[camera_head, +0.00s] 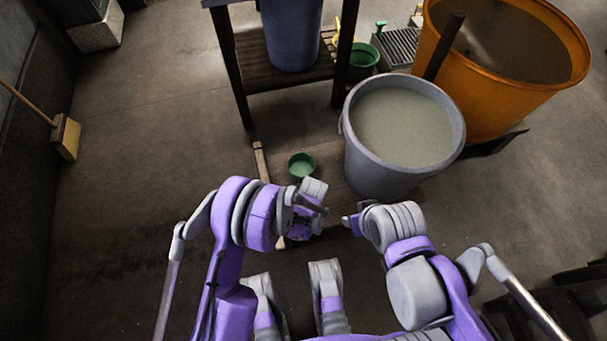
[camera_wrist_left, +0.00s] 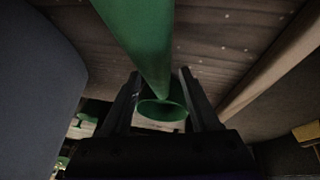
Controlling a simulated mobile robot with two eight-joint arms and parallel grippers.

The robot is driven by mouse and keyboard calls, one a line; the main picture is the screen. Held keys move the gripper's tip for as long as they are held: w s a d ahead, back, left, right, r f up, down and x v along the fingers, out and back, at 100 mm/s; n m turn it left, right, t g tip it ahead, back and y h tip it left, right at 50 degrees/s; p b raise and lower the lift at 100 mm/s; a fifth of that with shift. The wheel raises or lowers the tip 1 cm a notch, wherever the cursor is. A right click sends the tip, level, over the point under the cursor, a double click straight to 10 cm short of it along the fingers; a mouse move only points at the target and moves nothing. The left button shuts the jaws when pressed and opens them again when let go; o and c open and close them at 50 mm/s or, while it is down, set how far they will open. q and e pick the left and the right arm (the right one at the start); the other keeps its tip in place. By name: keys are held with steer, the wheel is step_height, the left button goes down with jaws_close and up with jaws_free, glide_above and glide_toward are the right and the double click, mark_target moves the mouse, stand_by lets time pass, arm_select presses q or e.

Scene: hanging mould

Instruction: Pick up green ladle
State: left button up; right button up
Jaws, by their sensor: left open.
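The green ladle's round cup (camera_head: 301,166) shows on a low wooden board in the head view, just beyond my left gripper (camera_head: 312,207). In the left wrist view a long green shaft (camera_wrist_left: 145,45), which looks like the ladle's handle, runs down from the top toward a green ring. The two dark fingers of my left gripper (camera_wrist_left: 160,80) stand apart on either side of the green parts, open. Contact with them cannot be told. My right gripper (camera_head: 349,221) is to the right of the left one, near the bucket's front; its jaws are too small to read.
A grey bucket (camera_head: 354,160) of cloudy liquid stands on the wooden board (camera_head: 325,158). Behind it are a large orange tub (camera_head: 480,95), a small green bucket (camera_head: 361,70) and a dark-legged stand (camera_head: 232,70).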

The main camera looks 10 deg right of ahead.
arm_select(q)
steer(key=shift+f+b, duration=0.25)
steer(key=shift+b, duration=0.05)
stand_by(0.4)
jaws_close()
stand_by(0.3)
